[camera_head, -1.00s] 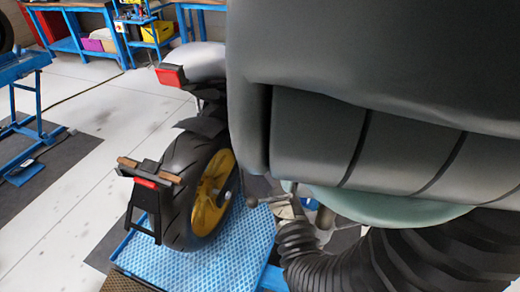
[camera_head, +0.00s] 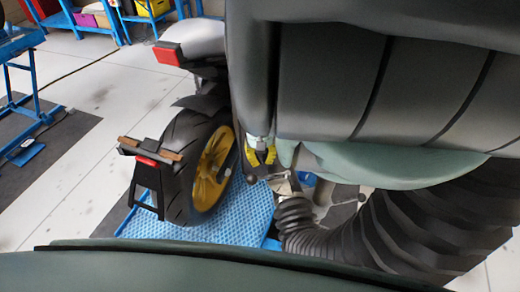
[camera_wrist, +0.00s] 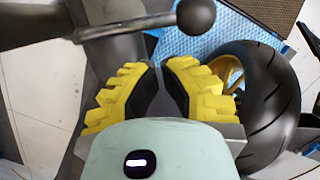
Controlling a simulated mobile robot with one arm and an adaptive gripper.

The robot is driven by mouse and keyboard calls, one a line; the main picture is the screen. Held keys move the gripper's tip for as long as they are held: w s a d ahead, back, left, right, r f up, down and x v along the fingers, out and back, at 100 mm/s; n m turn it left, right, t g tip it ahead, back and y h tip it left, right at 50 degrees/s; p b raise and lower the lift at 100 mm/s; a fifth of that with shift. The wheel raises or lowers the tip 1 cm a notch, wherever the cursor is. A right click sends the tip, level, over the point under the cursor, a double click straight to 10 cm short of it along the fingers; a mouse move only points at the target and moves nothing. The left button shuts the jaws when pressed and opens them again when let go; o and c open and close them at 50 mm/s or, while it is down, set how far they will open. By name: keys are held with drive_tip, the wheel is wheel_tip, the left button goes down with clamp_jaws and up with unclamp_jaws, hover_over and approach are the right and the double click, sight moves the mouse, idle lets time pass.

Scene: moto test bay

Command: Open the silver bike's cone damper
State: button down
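The silver bike (camera_head: 203,42) stands left of centre in the head view, with a black rear tyre (camera_head: 190,150) and yellow rim. The metal cone damper (camera_head: 284,184) sits at the end of a ribbed black hose, right of the wheel. Its lever ends in a dark ball knob (camera_head: 252,181). My gripper (camera_head: 260,154) hangs just above the knob, partly hidden by my arm. In the wrist view my gripper (camera_wrist: 160,68) has its yellow fingers apart with nothing between them. The lever (camera_wrist: 130,27) and its ball knob (camera_wrist: 196,16) lie beyond the fingertips, apart from them.
A blue perforated platform (camera_head: 205,222) lies under the wheel. A plate stand (camera_head: 148,180) with a red light projects behind the tyre. The ribbed hose (camera_head: 335,240) runs right along the floor. Blue benches (camera_head: 100,25) stand at the back; the floor at left is mostly clear.

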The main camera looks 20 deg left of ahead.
drive_tip(key=shift+s+d+f+p, duration=0.2)
drive_tip(key=shift+s+d+p, duration=0.1)
drive_tip(key=shift+s, duration=0.15)
drive_tip(key=shift+s+d+f+p, duration=0.15)
drive_tip(key=shift+s+p, duration=0.1)
drive_tip(key=shift+s, duration=0.15)
